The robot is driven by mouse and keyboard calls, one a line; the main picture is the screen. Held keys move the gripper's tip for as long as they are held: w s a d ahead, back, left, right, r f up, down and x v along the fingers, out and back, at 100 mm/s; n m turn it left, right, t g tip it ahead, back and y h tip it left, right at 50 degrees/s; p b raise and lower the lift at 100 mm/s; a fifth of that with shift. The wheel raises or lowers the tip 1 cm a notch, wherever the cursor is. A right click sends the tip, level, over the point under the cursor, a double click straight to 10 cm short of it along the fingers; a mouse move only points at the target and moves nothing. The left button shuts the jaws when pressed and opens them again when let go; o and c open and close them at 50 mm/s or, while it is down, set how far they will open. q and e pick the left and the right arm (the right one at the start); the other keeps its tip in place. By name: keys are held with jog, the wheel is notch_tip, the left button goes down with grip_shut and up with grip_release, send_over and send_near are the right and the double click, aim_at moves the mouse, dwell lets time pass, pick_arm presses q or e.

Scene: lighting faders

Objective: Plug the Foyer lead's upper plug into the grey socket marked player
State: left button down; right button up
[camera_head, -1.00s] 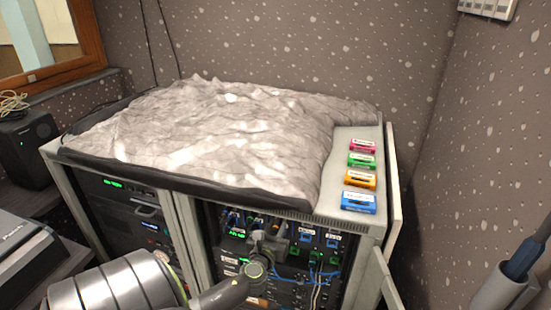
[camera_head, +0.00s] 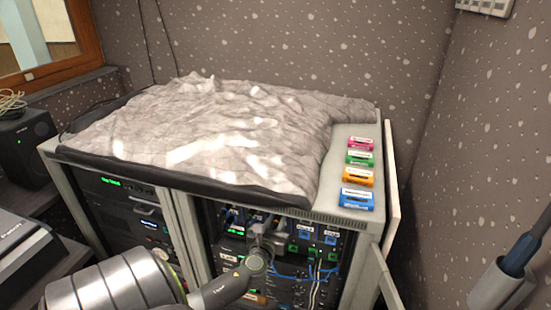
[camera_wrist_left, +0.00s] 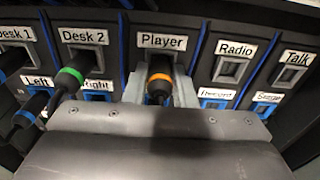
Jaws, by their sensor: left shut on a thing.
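The upper plug, black with an orange ring (camera_wrist_left: 160,81), points into the grey player socket (camera_wrist_left: 161,60) under the "Player" label in the left wrist view. Its front end meets the socket opening; how deep it sits I cannot tell. My left gripper (camera_wrist_left: 160,90) is shut on the plug, one light grey finger on each side. In the head view my left gripper (camera_head: 268,238) reaches into the open right bay of the rack and covers the player socket there. The Foyer lead's cable is hidden behind my gripper. My right gripper is not in view.
A green-ringed plug (camera_wrist_left: 68,78) sits under "Desk 2", left of my gripper. The radio socket (camera_wrist_left: 230,70) and talk socket (camera_wrist_left: 287,76) are empty to the right. Blue-framed sockets line the row below. Several coloured cassettes (camera_head: 357,199) lie on the rack top.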

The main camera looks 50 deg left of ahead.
pick_arm(q)
jog(key=shift+w+r, duration=0.1)
jog(key=shift+r, duration=0.05)
jog(key=c, duration=1.6)
grip_release()
jog(key=o, duration=0.5)
jog(key=shift+w+a, duration=0.1)
jog(key=shift+a, duration=0.05)
jog(key=b+v, duration=0.2)
jog(key=v, duration=1.5)
jog(key=shift+d, duration=0.25)
